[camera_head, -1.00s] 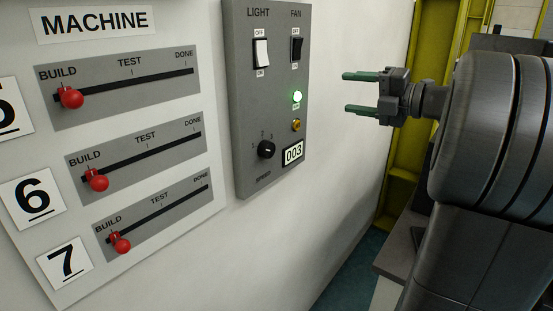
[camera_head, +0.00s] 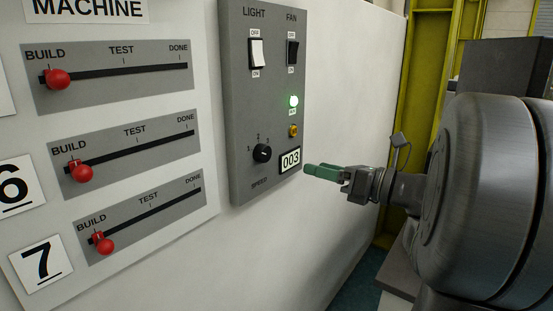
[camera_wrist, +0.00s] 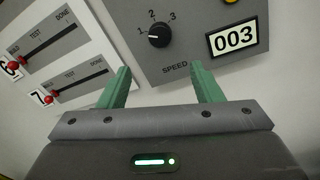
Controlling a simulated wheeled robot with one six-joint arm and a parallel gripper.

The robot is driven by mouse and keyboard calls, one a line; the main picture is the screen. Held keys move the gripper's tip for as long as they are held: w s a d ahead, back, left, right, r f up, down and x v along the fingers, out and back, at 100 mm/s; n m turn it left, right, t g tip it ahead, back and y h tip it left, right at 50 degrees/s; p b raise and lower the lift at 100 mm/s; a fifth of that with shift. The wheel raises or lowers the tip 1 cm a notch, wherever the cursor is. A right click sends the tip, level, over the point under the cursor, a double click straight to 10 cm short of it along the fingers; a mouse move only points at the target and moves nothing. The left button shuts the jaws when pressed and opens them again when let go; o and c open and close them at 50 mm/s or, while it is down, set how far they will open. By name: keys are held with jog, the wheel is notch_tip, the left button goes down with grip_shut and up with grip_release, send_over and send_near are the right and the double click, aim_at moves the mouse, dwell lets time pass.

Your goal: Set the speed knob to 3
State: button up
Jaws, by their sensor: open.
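The speed knob (camera_head: 262,153) is a small black dial low on the grey control panel (camera_head: 240,110), with marks 1, 2 and 3 around it. In the wrist view the knob (camera_wrist: 159,35) shows above and between my fingers, with a small white mark on its face. My gripper (camera_head: 318,171) has green fingers, spread apart and empty in the wrist view (camera_wrist: 162,78). It is right of the knob in the head view, apart from it.
Above the knob are a white light switch (camera_head: 257,53), a dark fan switch (camera_head: 292,52), a lit green lamp (camera_head: 293,101) and a yellow button (camera_head: 293,131). Sliders with red knobs (camera_head: 81,172) are on the machine board to the left. A yellow frame (camera_head: 425,60) stands at right.

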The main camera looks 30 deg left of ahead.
aim_at(267, 155)
jog(key=a+p, duration=0.1)
jog(key=a, duration=1.1)
jog(key=shift+w+a, duration=0.1)
jog(key=shift+a, duration=0.1)
jog(key=c, duration=1)
